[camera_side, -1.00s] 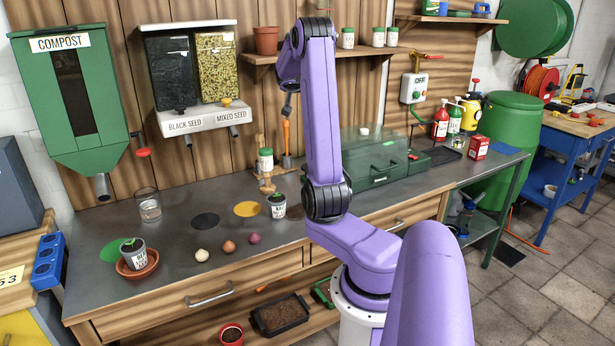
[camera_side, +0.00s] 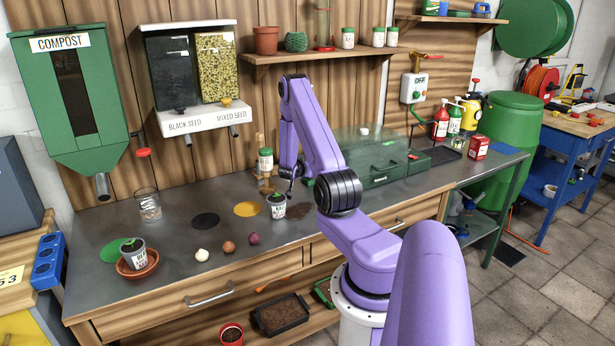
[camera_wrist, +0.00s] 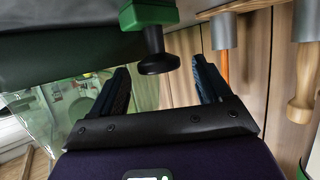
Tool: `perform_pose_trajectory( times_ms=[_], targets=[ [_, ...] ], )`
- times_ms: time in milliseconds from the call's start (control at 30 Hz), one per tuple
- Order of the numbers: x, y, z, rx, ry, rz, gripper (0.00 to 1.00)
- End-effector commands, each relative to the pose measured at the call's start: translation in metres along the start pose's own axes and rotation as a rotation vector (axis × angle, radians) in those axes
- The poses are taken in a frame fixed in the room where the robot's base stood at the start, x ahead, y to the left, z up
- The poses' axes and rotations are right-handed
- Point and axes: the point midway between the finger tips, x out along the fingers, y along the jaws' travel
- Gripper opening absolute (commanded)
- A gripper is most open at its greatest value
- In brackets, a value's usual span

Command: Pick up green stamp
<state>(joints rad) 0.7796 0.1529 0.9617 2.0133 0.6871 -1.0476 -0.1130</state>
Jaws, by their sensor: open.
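The green stamp (camera_wrist: 150,14) shows in the wrist view with its green block at the top of the picture and its black knobbed handle (camera_wrist: 156,48) pointing down. My gripper (camera_wrist: 160,66) is open, with one dark finger on each side of the line of the knob. The knob lies around the fingertips, and no finger clearly touches it. In the side view, my gripper (camera_side: 291,193) is low over the bench. A small green patch (camera_side: 308,182) beside it is probably the stamp, mostly hidden by my arm.
A white labelled pot (camera_side: 277,209) stands close to my gripper's left. A transparent-lidded green box (camera_side: 375,165) is just right. Wooden-handled tools (camera_wrist: 303,85) hang or stand beside the stamp. The bench front holds three small bulbs (camera_side: 228,247).

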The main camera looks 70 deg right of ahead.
Motion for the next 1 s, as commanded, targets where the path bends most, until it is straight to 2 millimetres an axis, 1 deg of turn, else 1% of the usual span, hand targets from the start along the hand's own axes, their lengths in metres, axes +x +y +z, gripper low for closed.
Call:
perform_pose_trajectory(
  times_ms=[200,400,533,767,867,900,933,967,1000],
  targets=[
    [0.024,0.001,0.0,0.0,0.0,0.002,0.78],
    [0.042,0.0,0.0,0.0,0.0,0.001,0.78],
    [0.046,0.001,0.0,-0.001,-0.001,0.002,0.78],
    [0.046,0.001,0.0,-0.001,-0.001,0.001,0.78],
    [0.046,0.0,0.0,-0.001,-0.001,0.001,0.48],
    [0.046,0.0,0.0,-0.001,-0.001,0.001,0.35],
    [0.046,0.0,0.0,-0.001,-0.001,0.001,0.26],
    [0.046,0.0,0.0,-0.001,-0.001,0.001,0.21],
    [0.046,0.0,0.0,-0.001,-0.001,0.001,0.21]
  ],
)
